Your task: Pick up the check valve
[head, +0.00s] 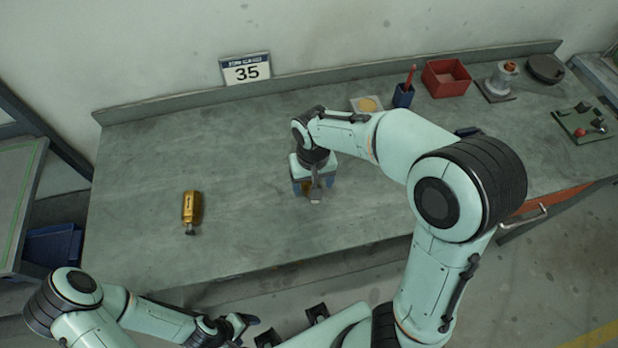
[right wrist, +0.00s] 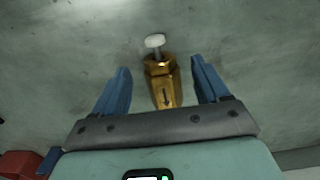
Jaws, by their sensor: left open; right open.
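A brass valve body with a dark arrow (right wrist: 165,95) and a pale round end stands out between the two blue fingers of my right gripper (right wrist: 160,88) in the right wrist view. The fingers are open on both sides of it, with gaps showing. In the head view my right gripper (head: 313,188) points down over the middle of the table and mostly hides what is under it. A second brass piece (head: 191,207) with a grey stub lies on the table to the left. I cannot tell which is the check valve. My left gripper (head: 238,322) is open, low in front of the table.
The table (head: 140,150) is clear around the left brass piece. At the back right are a blue cup (head: 403,96), a red bin (head: 445,77), a pale fitting (head: 500,80), a dark round part (head: 545,68) and a green tray (head: 575,132). A sign reading 35 (head: 246,70) stands behind.

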